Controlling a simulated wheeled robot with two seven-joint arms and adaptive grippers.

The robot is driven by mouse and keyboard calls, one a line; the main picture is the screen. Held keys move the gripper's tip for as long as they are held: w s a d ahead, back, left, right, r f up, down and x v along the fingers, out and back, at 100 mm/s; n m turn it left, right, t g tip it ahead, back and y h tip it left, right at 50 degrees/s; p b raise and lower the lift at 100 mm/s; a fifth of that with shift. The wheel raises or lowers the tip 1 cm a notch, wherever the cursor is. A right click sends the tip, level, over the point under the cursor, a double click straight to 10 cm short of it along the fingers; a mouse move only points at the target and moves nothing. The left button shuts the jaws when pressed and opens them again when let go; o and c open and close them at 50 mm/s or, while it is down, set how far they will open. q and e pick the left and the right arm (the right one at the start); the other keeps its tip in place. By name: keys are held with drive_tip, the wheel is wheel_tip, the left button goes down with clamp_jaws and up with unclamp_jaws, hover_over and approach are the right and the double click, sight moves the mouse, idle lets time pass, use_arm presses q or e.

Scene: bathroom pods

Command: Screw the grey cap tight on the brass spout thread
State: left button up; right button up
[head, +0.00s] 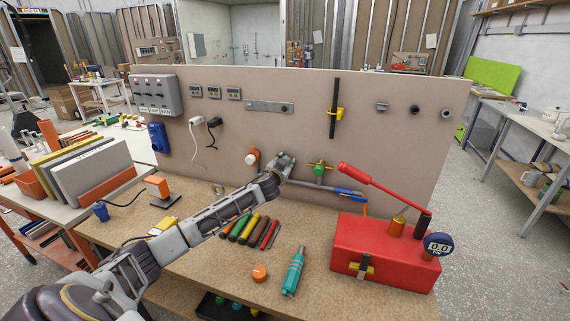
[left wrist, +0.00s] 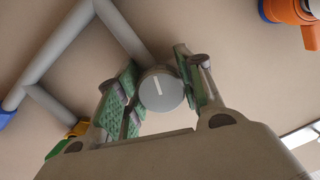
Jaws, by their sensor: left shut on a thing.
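In the left wrist view the round grey cap (left wrist: 161,91), with a white line on its face, sits between the green-padded fingers of my left gripper (left wrist: 163,88). The gripper is shut on the cap. A grey pipe (left wrist: 122,30) runs up to behind the cap. The brass spout thread is hidden, so I cannot tell how far the cap is on it. In the head view my left gripper (head: 284,165) is at the upright panel, left of the green valve (head: 320,169), and hides the cap. My right gripper is not in view.
The red pump box (head: 385,252) with its lever and gauge stands at the bench's right. An orange fitting (head: 254,157) is on the panel (head: 400,150) close by.

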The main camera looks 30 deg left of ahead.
use_arm(q)
drive_tip(key=shift+a+r+m+y+p, duration=0.15)
drive_tip(key=shift+m+p, duration=0.1)
drive_tip(key=shift+m, duration=0.35)
drive_tip(key=shift+d+r+m+y+p, duration=0.1)
drive_tip(key=shift+m+y+p, duration=0.1)
drive_tip(key=shift+m, duration=0.4)
drive_tip(key=shift+a+m+y+p, duration=0.15)
drive_tip(key=shift+m+y+p, duration=0.15)
drive_tip(key=shift+m, duration=1.4)
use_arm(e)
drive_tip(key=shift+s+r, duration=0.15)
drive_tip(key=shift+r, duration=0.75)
use_arm(q)
drive_tip(key=shift+r, duration=0.1)
drive_tip(key=m, duration=0.3)
drive_tip(key=shift+a+r+y+p, duration=0.1)
drive_tip(key=shift+y+p, duration=0.25)
drive_tip(key=shift+p, duration=0.05)
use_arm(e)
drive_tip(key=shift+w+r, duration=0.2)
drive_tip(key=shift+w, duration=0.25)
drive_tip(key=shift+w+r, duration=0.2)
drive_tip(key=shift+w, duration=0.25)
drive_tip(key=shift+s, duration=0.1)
